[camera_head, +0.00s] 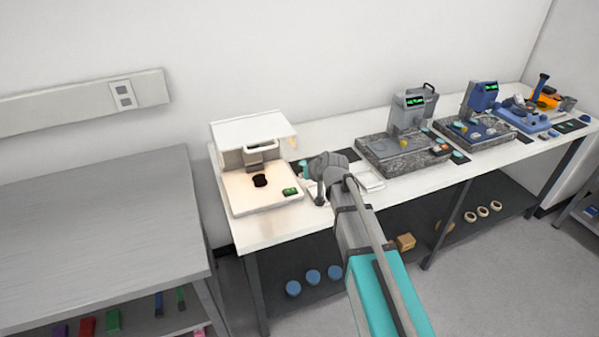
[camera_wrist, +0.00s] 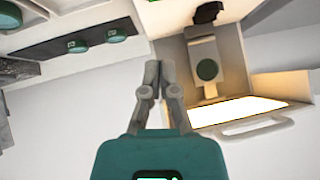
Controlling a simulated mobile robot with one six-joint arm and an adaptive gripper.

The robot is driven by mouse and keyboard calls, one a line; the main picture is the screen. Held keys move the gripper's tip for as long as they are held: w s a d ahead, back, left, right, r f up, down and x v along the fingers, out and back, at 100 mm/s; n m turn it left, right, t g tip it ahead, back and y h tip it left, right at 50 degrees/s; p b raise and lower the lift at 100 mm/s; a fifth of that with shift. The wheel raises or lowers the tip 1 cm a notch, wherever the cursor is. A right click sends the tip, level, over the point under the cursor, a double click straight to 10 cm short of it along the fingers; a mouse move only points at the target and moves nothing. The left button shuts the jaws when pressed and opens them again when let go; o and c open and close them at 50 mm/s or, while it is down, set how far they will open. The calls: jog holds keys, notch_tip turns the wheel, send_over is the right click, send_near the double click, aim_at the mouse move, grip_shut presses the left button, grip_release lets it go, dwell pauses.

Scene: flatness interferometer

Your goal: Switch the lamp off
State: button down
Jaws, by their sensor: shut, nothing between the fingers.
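The white interferometer (camera_head: 258,135) stands at the left end of the white bench, with a hood, a pale base and a dark round piece (camera_head: 260,181) on the base. Its lamp is lit: a warm glow shows under the hood, and the wrist view shows a bright cream panel (camera_wrist: 235,112). A small green-lit display (camera_head: 290,191) sits at the base's front right corner. I cannot make out a lamp switch for certain. My gripper (camera_wrist: 160,66) is shut and empty, beside the lit panel in the wrist view and apart from it.
A dark mat with round green-topped pieces (camera_wrist: 117,36) lies beside the interferometer. A grey instrument (camera_head: 408,110) on a granite slab and a blue instrument (camera_head: 482,97) stand farther right. A bare grey table (camera_head: 95,220) is at the left. Blue round containers (camera_head: 312,276) sit on the lower shelf.

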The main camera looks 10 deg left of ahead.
jog(key=shift+p+v, duration=0.8)
jog(key=shift+v, duration=0.7)
jog(key=shift+s, duration=0.1)
jog(key=shift+s+a+r+y, duration=0.15)
jog(key=shift+s+a+y, duration=0.15)
jog(key=shift+s, duration=0.15)
jog(key=shift+w+a, duration=0.1)
jog(key=shift+w, duration=0.05)
jog(key=b, duration=0.7)
send_over(287, 189)
jog(key=s+d, duration=0.1)
jog(key=d, duration=0.1)
jog(key=f, duration=0.7)
jog(key=shift+s+d+f, duration=0.1)
jog(key=shift+d, duration=0.1)
jog(key=shift+s+a+f+b, duration=0.15)
jog(key=shift+a+f+b, duration=0.1)
jog(key=shift+f+b, duration=0.65)
jog(key=shift+s+a+f+b, duration=0.15)
jog(key=shift+a+f+b, duration=0.05)
jog(key=shift+f+b, duration=0.7)
jog(key=shift+d, duration=0.1)
